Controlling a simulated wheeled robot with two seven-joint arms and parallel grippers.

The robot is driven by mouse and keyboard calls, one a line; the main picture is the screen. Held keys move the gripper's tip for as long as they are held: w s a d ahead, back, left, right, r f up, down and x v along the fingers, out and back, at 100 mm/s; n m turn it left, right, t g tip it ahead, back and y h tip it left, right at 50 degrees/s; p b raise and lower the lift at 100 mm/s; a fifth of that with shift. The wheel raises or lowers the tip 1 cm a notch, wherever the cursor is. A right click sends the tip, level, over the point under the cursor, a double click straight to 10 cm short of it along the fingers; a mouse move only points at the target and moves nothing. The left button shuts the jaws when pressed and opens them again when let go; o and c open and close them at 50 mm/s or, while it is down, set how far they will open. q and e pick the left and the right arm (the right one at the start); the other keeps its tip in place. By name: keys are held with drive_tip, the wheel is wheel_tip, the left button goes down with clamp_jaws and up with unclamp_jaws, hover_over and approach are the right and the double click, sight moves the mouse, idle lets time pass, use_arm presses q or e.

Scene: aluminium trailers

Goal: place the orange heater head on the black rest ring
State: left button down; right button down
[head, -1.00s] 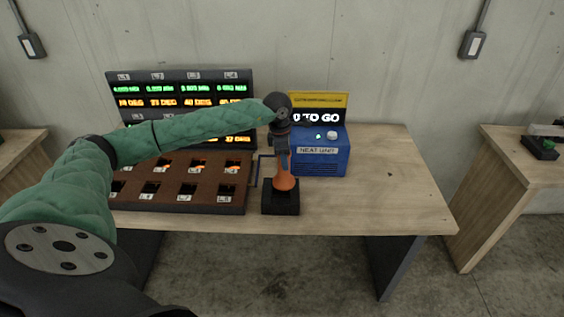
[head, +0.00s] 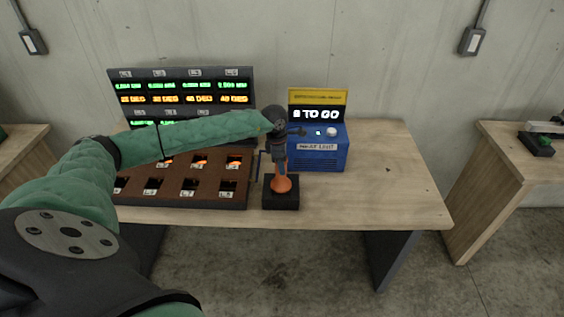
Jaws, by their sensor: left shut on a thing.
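The orange heater head (head: 282,184) is upright at the black rest ring (head: 281,204), a dark square block near the table's front edge. Its flared lower end is at the top of the block; I cannot tell whether it touches. My left gripper (head: 280,162) comes down from above and is shut on the heater head's upper part. The fingers and the head's top partly hide each other. My right gripper is not in view.
A blue heat unit (head: 318,158) with a sign reading "TO GO" stands just behind. A brown socket panel (head: 213,190) and a dark display board (head: 182,74) are at the left. The table (head: 390,185) is clear at the right.

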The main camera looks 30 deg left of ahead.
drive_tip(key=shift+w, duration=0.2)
use_arm(q)
drive_tip(key=c, duration=0.7)
unclamp_jaws()
drive_tip(key=shift+c, duration=0.2)
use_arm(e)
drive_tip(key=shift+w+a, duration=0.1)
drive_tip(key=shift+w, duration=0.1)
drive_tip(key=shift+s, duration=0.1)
